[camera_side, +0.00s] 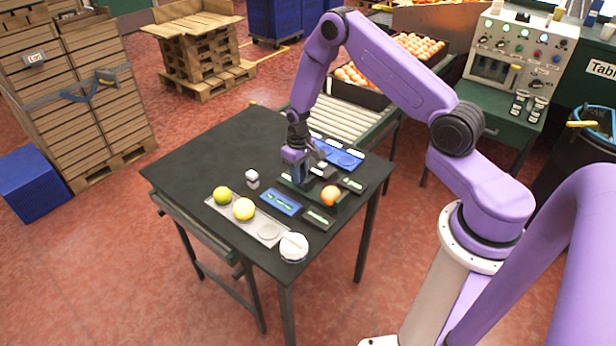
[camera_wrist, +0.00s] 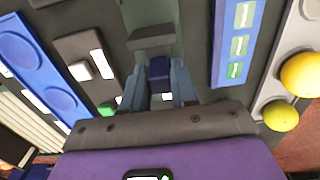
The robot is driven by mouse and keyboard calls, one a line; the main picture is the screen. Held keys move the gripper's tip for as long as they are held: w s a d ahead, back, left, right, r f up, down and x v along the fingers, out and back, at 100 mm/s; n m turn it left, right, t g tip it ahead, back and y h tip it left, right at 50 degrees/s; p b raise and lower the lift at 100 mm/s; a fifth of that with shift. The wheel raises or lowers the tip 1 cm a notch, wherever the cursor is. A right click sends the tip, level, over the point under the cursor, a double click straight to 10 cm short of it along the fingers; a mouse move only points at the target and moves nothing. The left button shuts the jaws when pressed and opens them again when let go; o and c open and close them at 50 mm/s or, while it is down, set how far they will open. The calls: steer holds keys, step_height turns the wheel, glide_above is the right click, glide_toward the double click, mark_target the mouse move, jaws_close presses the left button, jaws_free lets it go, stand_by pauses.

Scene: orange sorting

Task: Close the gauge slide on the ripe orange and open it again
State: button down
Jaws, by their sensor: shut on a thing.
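The ripe orange (camera_side: 331,196) sits at the right end of the dark green gauge (camera_side: 344,204) on the black table. It is out of the wrist view. My gripper (camera_side: 301,184) points down over the gauge, left of the orange. In the wrist view, the fingers of my gripper (camera_wrist: 157,88) are shut on the small dark blue handle of the gauge slide (camera_wrist: 158,69). A dark grey block (camera_wrist: 151,38) stands in the gauge channel just beyond the handle. The side view does not clearly show the gap between slide and orange.
A white round dial (camera_side: 294,246) stands at the table's front corner. A blue plate with green marks (camera_side: 281,201) and a blue tray with round recesses (camera_side: 347,160) flank the gauge. The table's left part is clear.

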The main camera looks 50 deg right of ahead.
steer(key=shift+w, duration=0.65)
steer(key=c, duration=1)
jaws_free()
steer(key=shift+o, duration=0.2)
steer(key=shift+r, duration=0.1)
step_height(320, 180, up, 17)
steer(key=shift+r, duration=0.15)
steer(key=shift+s+a, duration=0.1)
